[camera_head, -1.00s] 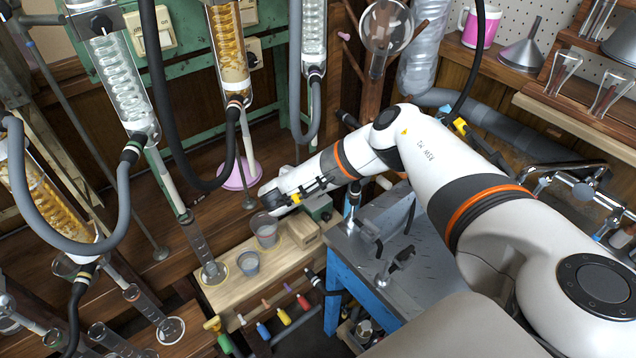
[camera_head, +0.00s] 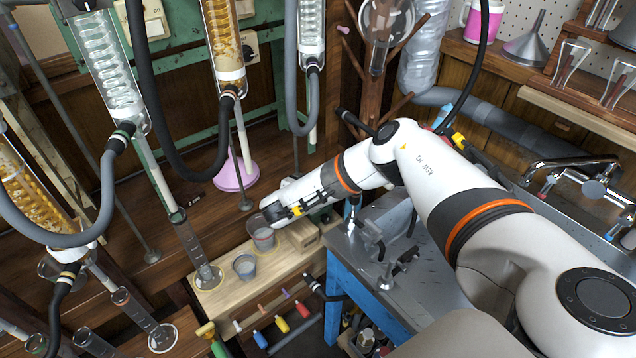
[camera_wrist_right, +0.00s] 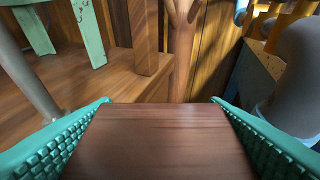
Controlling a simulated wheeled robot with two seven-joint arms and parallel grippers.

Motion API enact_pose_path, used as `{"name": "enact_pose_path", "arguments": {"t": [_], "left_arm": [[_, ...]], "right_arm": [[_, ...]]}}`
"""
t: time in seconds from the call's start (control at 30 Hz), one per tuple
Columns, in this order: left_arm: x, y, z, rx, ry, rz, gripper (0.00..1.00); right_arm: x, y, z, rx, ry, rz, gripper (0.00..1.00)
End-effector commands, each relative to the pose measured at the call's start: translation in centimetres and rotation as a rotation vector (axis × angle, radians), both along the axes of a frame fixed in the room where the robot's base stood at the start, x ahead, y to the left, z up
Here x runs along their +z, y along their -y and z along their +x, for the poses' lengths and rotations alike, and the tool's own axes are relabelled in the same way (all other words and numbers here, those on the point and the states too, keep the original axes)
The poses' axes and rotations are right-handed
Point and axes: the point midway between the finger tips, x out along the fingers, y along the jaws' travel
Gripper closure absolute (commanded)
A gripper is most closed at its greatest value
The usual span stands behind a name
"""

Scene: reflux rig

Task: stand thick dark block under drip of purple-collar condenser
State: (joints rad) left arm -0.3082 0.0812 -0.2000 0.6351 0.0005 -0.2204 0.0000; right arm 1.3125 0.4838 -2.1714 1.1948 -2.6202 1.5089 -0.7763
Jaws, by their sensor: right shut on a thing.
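My right gripper (camera_head: 268,214) reaches in from the right, above the wooden bench behind two small grey cups. In the right wrist view it is shut on a thick dark brown block (camera_wrist_right: 160,145), held between green ridged finger pads. In the head view the block is hidden or too small to make out. Three glass coil condensers hang at the back: a clear one (camera_head: 108,75) at left, an amber one (camera_head: 224,45) in the middle, and a clear one (camera_head: 311,30) at right. I cannot make out a purple collar. A purple disc (camera_head: 237,177) lies below the amber one. My left gripper is out of view.
The grey cups (camera_head: 245,266) and a glass cylinder (camera_head: 200,260) stand on a pale wooden board (camera_head: 225,295). Dark and grey hoses (camera_head: 180,165) loop in front of the condensers. A blue-legged metal sink table (camera_head: 345,290) stands at right. A thin rod stand (camera_head: 246,200) is near the gripper.

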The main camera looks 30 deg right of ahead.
Motion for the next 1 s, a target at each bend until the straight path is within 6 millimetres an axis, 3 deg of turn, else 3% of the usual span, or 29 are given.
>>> {"name": "enact_pose_path", "arguments": {"t": [0.03, 0.07, 0.2, 0.47, 0.63, 1.0], "left_arm": [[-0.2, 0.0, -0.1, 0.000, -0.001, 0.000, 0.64], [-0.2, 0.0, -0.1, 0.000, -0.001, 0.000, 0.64], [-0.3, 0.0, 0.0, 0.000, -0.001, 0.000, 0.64], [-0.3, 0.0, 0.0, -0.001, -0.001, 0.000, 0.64], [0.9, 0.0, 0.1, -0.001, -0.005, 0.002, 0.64], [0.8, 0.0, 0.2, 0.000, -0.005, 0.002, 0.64]], "right_arm": [[-0.1, 0.0, 0.0, 0.000, 0.001, 0.000, 0.51], [-0.2, 0.0, 0.0, 0.000, 0.000, 0.000, 0.31], [-0.2, 0.0, 0.0, 0.000, 0.000, 0.000, 0.11], [-0.2, 0.0, 0.0, 0.000, 0.001, 0.000, 0.11], [1.6, 0.0, 0.1, 0.000, 0.002, 0.000, 0.11], [4.2, -6.8, -3.3, 0.006, 0.000, 0.002, 0.11]]}}
